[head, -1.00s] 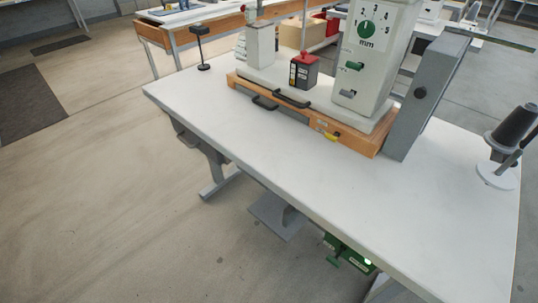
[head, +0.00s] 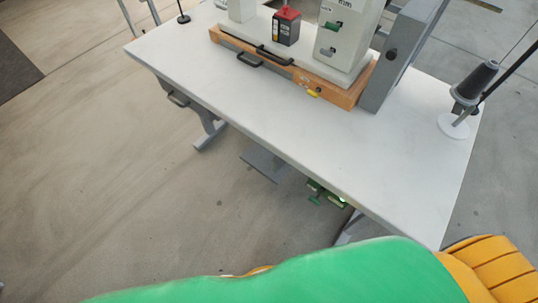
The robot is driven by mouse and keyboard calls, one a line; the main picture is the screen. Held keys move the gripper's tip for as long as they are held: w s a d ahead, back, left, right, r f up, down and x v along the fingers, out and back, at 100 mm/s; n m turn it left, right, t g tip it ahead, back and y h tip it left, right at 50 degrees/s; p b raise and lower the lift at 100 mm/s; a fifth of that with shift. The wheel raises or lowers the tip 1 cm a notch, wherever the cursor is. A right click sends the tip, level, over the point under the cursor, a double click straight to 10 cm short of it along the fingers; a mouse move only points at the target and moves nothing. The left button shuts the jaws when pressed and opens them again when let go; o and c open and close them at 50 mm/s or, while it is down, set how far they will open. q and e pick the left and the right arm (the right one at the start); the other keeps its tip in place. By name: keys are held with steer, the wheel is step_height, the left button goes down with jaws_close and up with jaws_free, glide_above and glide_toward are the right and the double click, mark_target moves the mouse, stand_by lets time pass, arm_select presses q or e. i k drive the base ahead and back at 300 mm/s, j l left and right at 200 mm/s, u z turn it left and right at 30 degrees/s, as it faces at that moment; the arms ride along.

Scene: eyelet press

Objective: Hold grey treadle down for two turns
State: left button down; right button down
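The grey treadle (head: 264,163) is a flat grey plate low under the front edge of the white table, in the middle of the head view. Part of it is hidden behind the table edge. Nothing is touching its visible part. Neither of my grippers can be made out in the head view.
The white table (head: 250,110) carries the press (head: 347,35) on a wooden base (head: 345,95), a red-topped dark box (head: 286,26) and a thread cone stand (head: 470,85). A green unit (head: 326,195) hangs under the front edge.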

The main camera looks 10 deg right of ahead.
mark_target(259, 157)
steer(key=i+j+z, duration=0.25)
steer(key=z, duration=0.25)
steer(key=i+j+z, duration=0.15)
steer(key=j+z, duration=0.3)
steer(key=i+j+z, duration=0.1)
steer(key=j+z, duration=1.35)
steer(key=k+j+z, duration=0.1)
steer(key=j+z, duration=0.35)
